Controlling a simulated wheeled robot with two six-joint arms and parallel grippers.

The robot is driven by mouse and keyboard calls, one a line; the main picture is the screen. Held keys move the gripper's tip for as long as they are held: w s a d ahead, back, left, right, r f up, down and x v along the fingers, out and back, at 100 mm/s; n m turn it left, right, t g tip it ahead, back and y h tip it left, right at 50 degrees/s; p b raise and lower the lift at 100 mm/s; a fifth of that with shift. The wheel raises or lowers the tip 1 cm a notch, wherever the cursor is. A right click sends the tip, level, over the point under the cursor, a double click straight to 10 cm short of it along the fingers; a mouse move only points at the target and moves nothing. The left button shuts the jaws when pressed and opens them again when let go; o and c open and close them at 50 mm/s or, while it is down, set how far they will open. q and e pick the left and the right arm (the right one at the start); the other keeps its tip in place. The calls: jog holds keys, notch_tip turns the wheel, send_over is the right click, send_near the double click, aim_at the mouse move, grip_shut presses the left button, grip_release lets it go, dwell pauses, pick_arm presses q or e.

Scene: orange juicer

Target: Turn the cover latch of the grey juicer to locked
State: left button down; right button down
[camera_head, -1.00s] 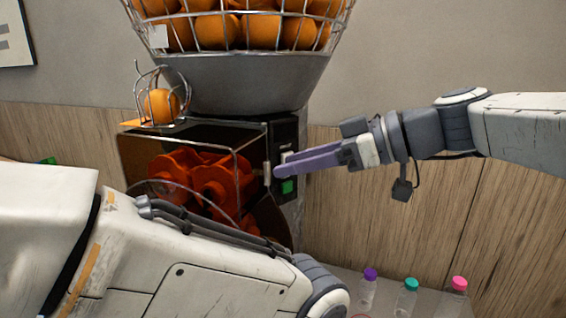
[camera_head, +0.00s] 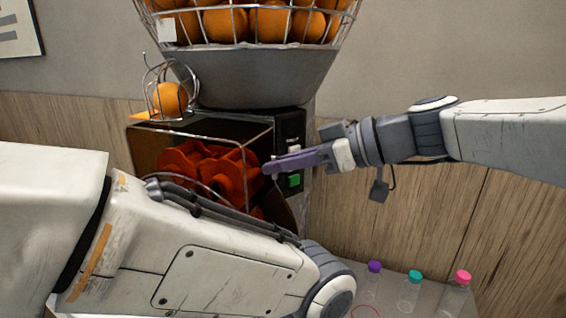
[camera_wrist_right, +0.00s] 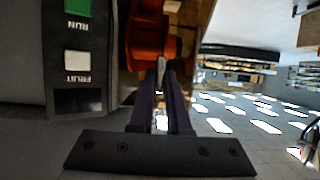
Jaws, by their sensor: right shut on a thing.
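The grey juicer (camera_head: 258,78) stands against the wall, with red-orange pressing parts (camera_head: 208,168) behind its clear front cover (camera_head: 240,140). My right gripper (camera_head: 268,168) reaches in from the right to the cover's right edge, beside the control panel. Its purple fingers are shut on the cover latch, which they mostly hide in the head view. In the right wrist view a small pale piece of the latch (camera_wrist_right: 161,66) shows between the fingertips; its turn angle cannot be told. My left arm crosses the lower left; its gripper is out of view.
The panel's green button (camera_head: 294,180) lies just below my right fingers. A wire basket of oranges (camera_head: 265,25) tops the juicer. An orange (camera_head: 169,98) sits in a small wire holder. Capped bottles (camera_head: 409,290) stand at lower right. The space before the right wall panelling is open.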

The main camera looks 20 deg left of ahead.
jog(key=shift+w+f+m+g+y+b, duration=0.2)
jog(key=shift+m+g+y+b, duration=0.7)
jog(key=shift+m, duration=1.35)
jog(key=shift+w+f+m+g+y+b, duration=0.25)
jog(key=shift+m+g+b, duration=0.35)
jog(key=shift+m+g, duration=1.2)
jog(key=shift+w+f+m+g+y+b, duration=0.1)
jog(key=shift+m+g+y+b, duration=0.6)
jog(key=shift+m, duration=2.05)
jog(key=c, duration=0.9)
grip_release()
jog(key=b+v, duration=0.2)
jog(key=v, duration=0.8)
jog(key=shift+w+d+r, duration=0.1)
jog(key=shift+d, duration=0.15)
